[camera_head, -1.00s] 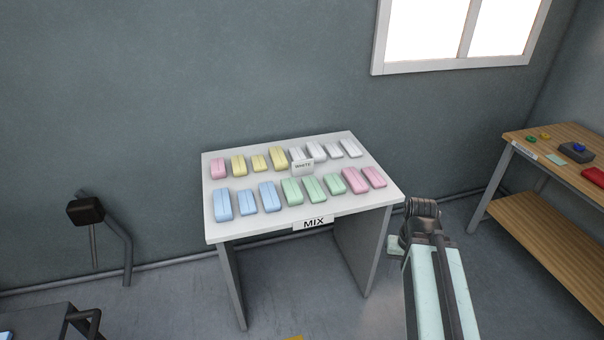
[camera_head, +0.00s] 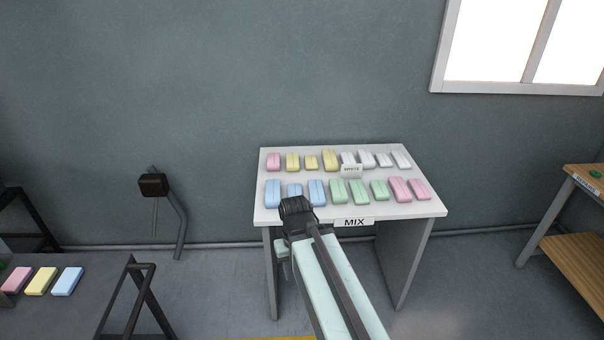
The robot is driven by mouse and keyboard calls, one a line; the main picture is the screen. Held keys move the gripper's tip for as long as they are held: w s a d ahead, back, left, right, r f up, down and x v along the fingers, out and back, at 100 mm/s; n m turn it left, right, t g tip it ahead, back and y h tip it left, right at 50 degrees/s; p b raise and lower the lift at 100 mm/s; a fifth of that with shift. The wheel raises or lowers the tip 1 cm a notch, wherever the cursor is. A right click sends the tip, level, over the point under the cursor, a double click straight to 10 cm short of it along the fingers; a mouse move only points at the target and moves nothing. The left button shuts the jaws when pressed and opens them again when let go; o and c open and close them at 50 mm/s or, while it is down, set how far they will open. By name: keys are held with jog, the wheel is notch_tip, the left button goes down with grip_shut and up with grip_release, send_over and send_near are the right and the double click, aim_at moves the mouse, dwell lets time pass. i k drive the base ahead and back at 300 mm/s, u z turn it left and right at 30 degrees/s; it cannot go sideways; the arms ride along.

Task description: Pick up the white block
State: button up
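Several white blocks (camera_head: 383,160) lie in the back row of a white table marked MIX, at that row's right end. My gripper (camera_head: 296,212) is at the table's front edge, left of the MIX sign and in front of the blue blocks. It is well short of the white blocks. Its fingers are dark and seen from behind, so I cannot tell whether they are open or shut.
Pink, yellow, blue and green blocks share the MIX table (camera_head: 436,208) with the white ones. A dark table (camera_head: 85,300) at lower left bears pink, yellow and blue blocks. A wooden shelf table (camera_head: 580,245) stands at right. Bare floor lies between.

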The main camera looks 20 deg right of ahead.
aim_at(349, 171)
jog(key=u, duration=0.4)
jog(key=i, duration=1)
jog(key=z, duration=0.1)
